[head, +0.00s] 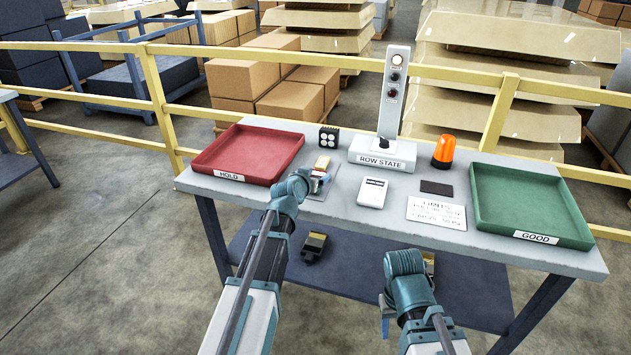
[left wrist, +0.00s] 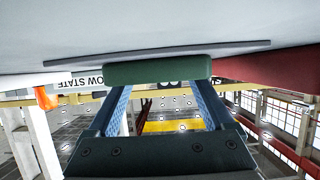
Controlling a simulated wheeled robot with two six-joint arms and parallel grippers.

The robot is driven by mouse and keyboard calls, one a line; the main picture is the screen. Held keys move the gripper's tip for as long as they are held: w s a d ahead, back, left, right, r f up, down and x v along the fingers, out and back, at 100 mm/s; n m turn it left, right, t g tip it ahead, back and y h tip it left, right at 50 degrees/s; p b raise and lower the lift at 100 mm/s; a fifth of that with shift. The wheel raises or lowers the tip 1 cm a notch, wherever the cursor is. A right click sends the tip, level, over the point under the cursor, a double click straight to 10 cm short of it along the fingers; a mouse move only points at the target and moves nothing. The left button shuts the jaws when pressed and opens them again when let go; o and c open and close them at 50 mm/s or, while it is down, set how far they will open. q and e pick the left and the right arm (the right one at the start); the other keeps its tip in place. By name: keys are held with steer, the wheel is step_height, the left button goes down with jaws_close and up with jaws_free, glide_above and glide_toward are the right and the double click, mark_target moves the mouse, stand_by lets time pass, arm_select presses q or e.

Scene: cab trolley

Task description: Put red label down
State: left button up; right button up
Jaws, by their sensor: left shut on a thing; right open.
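My left gripper (head: 319,184) is at the table's near edge, right of the red HOLD tray. In the left wrist view its blue-padded fingers (left wrist: 163,95) are shut on a dark green block (left wrist: 157,70). A thin dark flat edge (left wrist: 235,46) lies just beyond the block, close to the pale table surface. I cannot tell whether it touches the table. No red label face is clear; a small patch of colour shows beside the gripper in the head view. My right gripper (head: 387,318) hangs low in front of the table, open.
The red HOLD tray (head: 282,146) and green GOOD tray (head: 520,200) stand at opposite ends of the table. Between them are the ROW STATE post (head: 393,95), an orange beacon (head: 443,152), a white device (head: 373,193), a dark pad (head: 437,188) and a printed card (head: 436,212).

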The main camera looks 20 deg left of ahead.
arm_select(q)
steer(key=shift+r, duration=0.1)
steer(key=shift+f, duration=0.25)
steer(key=o, duration=1.1)
steer(key=shift+c, duration=0.2)
